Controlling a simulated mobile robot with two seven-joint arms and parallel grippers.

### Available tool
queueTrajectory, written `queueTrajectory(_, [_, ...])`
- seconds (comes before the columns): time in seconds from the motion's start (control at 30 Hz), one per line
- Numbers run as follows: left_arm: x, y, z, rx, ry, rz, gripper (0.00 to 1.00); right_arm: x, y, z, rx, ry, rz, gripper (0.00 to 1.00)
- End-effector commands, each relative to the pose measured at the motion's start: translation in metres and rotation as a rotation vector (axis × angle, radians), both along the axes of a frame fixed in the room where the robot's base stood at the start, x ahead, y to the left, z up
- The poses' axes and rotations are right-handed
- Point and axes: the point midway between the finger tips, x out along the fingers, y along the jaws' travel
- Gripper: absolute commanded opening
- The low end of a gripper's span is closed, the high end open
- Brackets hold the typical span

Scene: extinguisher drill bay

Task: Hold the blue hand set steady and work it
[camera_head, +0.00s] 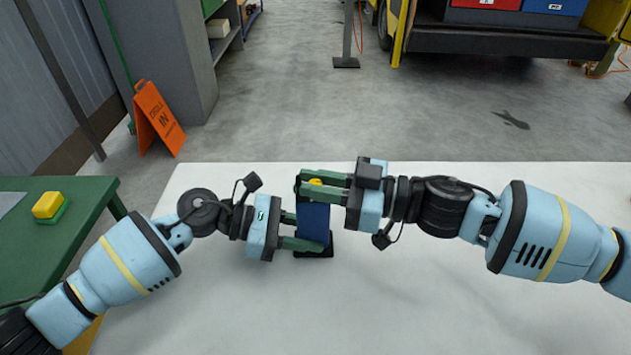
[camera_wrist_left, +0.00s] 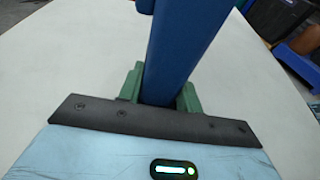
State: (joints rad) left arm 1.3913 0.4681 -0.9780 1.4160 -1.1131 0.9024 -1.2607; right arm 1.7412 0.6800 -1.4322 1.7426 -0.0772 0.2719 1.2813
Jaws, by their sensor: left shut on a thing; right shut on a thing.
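The blue hand set (camera_head: 313,222) stands upright on the white table, over a black base (camera_head: 318,250). A yellow piece (camera_head: 315,182) shows at its top between the fingers of my right gripper (camera_head: 325,183). My left gripper (camera_head: 308,243) is shut on the lower part of the blue body, coming in from the left. My right gripper is shut at the top of the set, coming in from the right; its fingers hide part of the top. In the left wrist view the blue body (camera_wrist_left: 183,50) rises between the green fingers of my left gripper (camera_wrist_left: 160,88).
The white table (camera_head: 460,300) is otherwise clear around the set. A green table (camera_head: 40,240) at the left bears a yellow and green block (camera_head: 49,206). An orange sign (camera_head: 157,118) stands on the floor behind. A vehicle with red and blue boxes (camera_head: 555,6) is at the back right.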

Motion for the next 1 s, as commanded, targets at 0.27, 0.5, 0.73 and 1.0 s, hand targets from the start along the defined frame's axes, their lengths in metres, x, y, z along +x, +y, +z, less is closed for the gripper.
queueTrajectory(0.27, [-0.0010,-0.0007,-0.0006,0.001,0.001,-0.003,0.22,-0.0022,0.0013,0.0004,0.005,0.001,-0.186,0.00])
queueTrajectory(0.5, [-0.0012,-0.0010,-0.0007,0.001,0.001,-0.004,0.22,-0.0022,0.0022,0.0007,0.006,0.001,-0.335,0.00])
queueTrajectory(0.73, [-0.0015,-0.0013,-0.0007,0.000,0.001,-0.004,0.22,-0.0018,0.0019,0.0012,0.004,0.000,-0.425,0.00])
queueTrajectory(1.0, [-0.0014,-0.0013,-0.0009,0.001,0.001,-0.004,0.22,-0.0009,0.0001,0.0016,0.001,-0.002,-0.460,0.00])
